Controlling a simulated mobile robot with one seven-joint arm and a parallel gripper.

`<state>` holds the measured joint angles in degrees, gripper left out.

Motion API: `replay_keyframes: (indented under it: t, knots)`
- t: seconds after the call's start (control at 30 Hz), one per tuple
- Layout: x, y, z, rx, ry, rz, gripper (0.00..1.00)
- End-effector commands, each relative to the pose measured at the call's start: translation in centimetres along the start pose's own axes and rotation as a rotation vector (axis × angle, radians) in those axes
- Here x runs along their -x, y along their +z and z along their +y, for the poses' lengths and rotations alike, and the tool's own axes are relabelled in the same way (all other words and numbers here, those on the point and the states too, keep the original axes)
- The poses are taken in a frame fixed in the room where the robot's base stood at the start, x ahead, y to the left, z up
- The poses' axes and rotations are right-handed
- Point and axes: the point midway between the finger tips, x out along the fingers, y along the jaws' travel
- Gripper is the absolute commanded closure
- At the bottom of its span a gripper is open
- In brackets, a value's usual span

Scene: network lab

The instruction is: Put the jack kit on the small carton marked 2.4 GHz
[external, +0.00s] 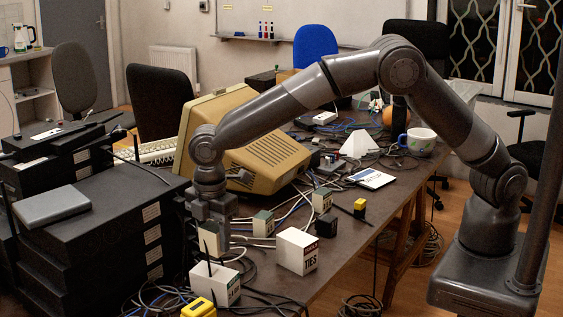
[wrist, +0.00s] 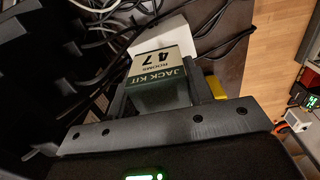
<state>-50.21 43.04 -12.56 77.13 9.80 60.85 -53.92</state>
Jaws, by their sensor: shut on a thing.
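My gripper (external: 210,240) is shut on the jack kit, a small box with a dark green band and a pale label. In the wrist view the jack kit (wrist: 161,80) sits between the fingers, with "JACK KIT" and "47" readable. In the external view the kit (external: 211,240) is partly hidden by the fingers. A white carton (external: 217,286) with a dark printed label stands just below and in front of the gripper. A white surface (wrist: 172,38) shows beyond the kit in the wrist view. I cannot read "2.4 GHz" on any carton, and cannot tell contact below the kit.
A white carton marked TIES (external: 296,251) stands to the right. Small boxes (external: 263,223) (external: 322,200) and a yellow object (external: 198,308) are nearby. Black stacked equipment (external: 105,235) is close on the left, a beige monitor (external: 245,145) behind. Cables cross the table.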

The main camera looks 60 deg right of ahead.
Motion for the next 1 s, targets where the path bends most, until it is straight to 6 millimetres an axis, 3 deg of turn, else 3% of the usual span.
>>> replay_keyframes:
  t: [0.23,0.47,0.83,0.87,1.0]
  knots:
    - [-1.4,-1.2,-0.2,0.0,0.0,-0.002,0.78]
    - [-4.5,-1.1,-0.2,0.0,-0.001,-0.002,0.78]
    - [-5.0,-1.1,-0.2,-0.001,0.0,0.0,0.78]
    - [-5.0,-1.1,-0.2,-0.001,-0.001,0.0,0.52]
    - [-5.0,-1.1,-0.2,0.0,0.0,0.0,0.41]
